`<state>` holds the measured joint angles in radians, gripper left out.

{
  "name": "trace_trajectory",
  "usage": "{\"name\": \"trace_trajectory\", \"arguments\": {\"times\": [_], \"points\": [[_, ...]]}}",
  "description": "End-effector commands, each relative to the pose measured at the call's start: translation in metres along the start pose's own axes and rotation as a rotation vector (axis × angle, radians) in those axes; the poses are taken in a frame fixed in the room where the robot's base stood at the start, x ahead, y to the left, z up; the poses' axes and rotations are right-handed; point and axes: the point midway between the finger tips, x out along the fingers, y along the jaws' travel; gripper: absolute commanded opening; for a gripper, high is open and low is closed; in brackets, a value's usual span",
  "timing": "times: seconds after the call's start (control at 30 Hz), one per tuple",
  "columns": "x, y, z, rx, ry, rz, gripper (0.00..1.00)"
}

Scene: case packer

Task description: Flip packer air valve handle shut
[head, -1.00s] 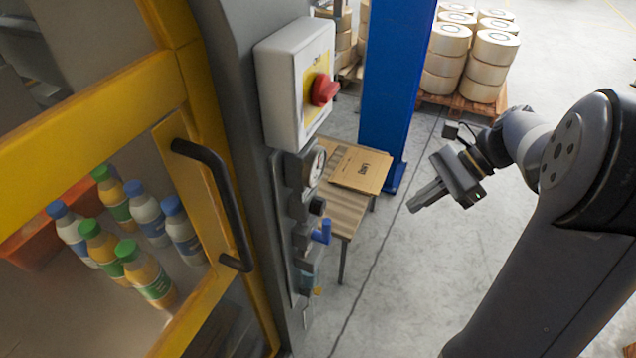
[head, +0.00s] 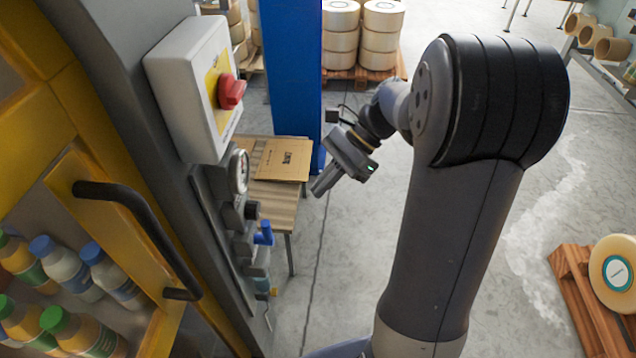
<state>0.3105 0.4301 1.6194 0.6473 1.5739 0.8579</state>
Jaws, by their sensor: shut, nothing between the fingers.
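The air valve's blue handle (head: 265,233) sticks out from the air unit on the side of the grey machine post, below a round pressure gauge (head: 240,170). It looks roughly upright, but its exact angle is hard to tell at this size. My gripper (head: 318,190) is shut and empty. It hangs in the air to the right of the handle and a little higher in the picture, with its fingers pointing down and left. A clear gap shows between the fingers and the handle.
A white switch box with a red rotary knob (head: 231,91) juts out above the gauge. A black door handle (head: 140,220) is on the yellow guard at left. A wooden table (head: 283,208) with flat cardboard stands behind the valve, beside a blue column (head: 291,75). Floor right is mostly open.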

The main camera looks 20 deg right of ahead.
Motion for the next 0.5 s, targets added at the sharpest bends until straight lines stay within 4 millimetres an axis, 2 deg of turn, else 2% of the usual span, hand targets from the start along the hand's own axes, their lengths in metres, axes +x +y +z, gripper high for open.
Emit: {"name": "trace_trajectory", "arguments": {"times": [0.03, 0.3, 0.5], "points": [[0.013, 0.001, 0.0, 0.0, -0.002, 0.006, 0.0], [0.071, 0.001, 0.0, 0.0, -0.001, 0.006, 0.0], [0.089, 0.001, 0.021, -0.002, 0.001, 0.003, 0.0]]}}
